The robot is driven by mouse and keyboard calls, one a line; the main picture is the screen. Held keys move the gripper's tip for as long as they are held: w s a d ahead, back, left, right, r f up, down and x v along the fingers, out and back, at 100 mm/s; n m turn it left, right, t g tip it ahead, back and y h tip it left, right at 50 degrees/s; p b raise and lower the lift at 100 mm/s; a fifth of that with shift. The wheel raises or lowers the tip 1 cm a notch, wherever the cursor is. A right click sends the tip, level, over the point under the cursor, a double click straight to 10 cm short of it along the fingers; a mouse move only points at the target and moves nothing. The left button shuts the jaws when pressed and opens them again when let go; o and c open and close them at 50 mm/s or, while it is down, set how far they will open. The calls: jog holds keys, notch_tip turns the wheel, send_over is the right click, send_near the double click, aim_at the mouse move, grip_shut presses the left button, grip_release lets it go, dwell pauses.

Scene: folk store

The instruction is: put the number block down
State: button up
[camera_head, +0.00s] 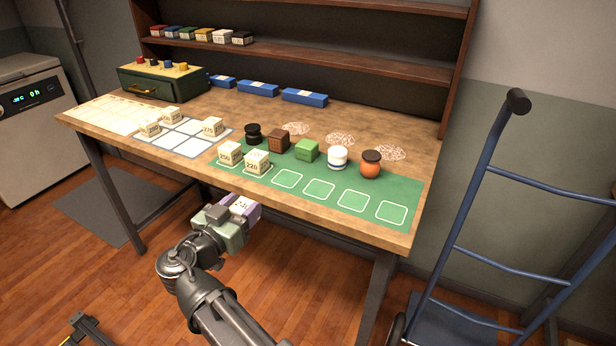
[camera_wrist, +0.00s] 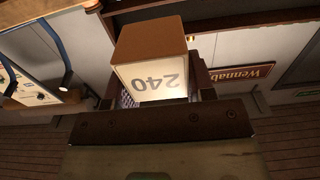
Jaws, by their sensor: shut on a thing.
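My gripper (camera_head: 238,211) is shut on a number block (camera_wrist: 155,75) marked 240, with a cream face and a brown side. My gripper is in front of the table's near edge, apart from the table. In the head view the held block is small and partly covered by the jaws. Two other number blocks, one at the left (camera_head: 230,153) and one reading 220 (camera_head: 257,163), stand on the left end of the green mat (camera_head: 330,190). Several outlined squares on the mat's near row, to their right, are empty.
More number blocks (camera_head: 171,116) stand on the pale grid (camera_head: 188,145) at the left. A black knob-shaped piece, a brown cube (camera_head: 279,140), a green cube (camera_head: 307,150), a white-blue jar and an orange jar (camera_head: 370,165) line the mat's back. A blue hand truck (camera_head: 465,220) stands right.

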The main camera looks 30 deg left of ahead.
aim_at(250, 201)
jog(key=w, duration=0.6)
jog(key=w+a, duration=0.1)
jog(key=w, duration=1.1)
jog(key=shift+a, duration=0.3)
jog(key=shift+s+f, duration=0.2)
jog(key=o, duration=0.9)
jog(key=shift+s+r, duration=0.15)
jog(key=shift+r, duration=0.05)
jog(key=s, duration=0.8)
jog(key=s+d, duration=0.1)
jog(key=s, duration=0.2)
jog(key=shift+s+f, duration=0.1)
jog(key=shift+s, duration=0.3)
